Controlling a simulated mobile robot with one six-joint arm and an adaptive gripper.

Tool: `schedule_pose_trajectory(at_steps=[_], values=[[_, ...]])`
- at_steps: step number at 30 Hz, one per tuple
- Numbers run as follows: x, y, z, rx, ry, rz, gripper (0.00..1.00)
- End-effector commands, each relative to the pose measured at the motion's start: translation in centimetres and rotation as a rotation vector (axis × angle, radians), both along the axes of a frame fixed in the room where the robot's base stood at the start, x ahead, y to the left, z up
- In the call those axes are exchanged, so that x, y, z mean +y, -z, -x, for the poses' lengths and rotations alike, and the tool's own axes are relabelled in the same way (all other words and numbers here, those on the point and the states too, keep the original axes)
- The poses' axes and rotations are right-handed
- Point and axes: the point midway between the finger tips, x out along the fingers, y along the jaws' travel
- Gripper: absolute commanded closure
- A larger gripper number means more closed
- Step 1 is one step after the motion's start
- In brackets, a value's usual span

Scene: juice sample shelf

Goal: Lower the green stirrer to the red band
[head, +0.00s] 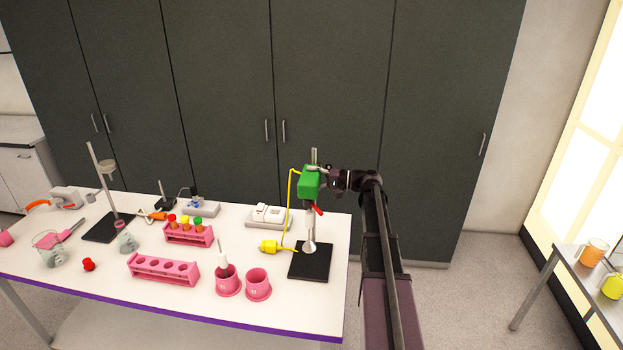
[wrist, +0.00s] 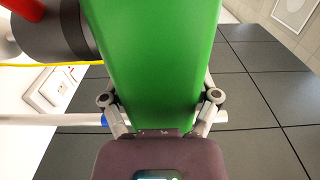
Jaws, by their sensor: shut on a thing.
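The green stirrer (head: 309,182) sits high on a metal stand rod (head: 314,155) above a black base plate (head: 325,262). A silver shaft with a round end (head: 309,247) hangs under it. My gripper (head: 325,173) is shut on the stirrer's green body from the right. In the wrist view the green body (wrist: 152,55) fills the middle between my fingers (wrist: 160,110). A red piece (head: 318,209) shows just below the stirrer; I cannot tell whether it is the red band. In the wrist view a pale rod (wrist: 45,119) passes behind, with a small blue patch.
Pink cups (head: 258,287) and pink racks (head: 164,273) stand left of the base plate. Dark cabinets (head: 225,95) stand behind.

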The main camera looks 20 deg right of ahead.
Motion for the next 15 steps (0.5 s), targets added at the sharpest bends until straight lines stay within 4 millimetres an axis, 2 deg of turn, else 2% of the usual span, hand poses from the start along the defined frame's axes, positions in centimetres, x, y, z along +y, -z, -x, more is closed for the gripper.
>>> schedule_pose_trajectory(at_steps=[15], values=[[0.0,3.0,0.0,0.0,0.0,0.0,0.83]])
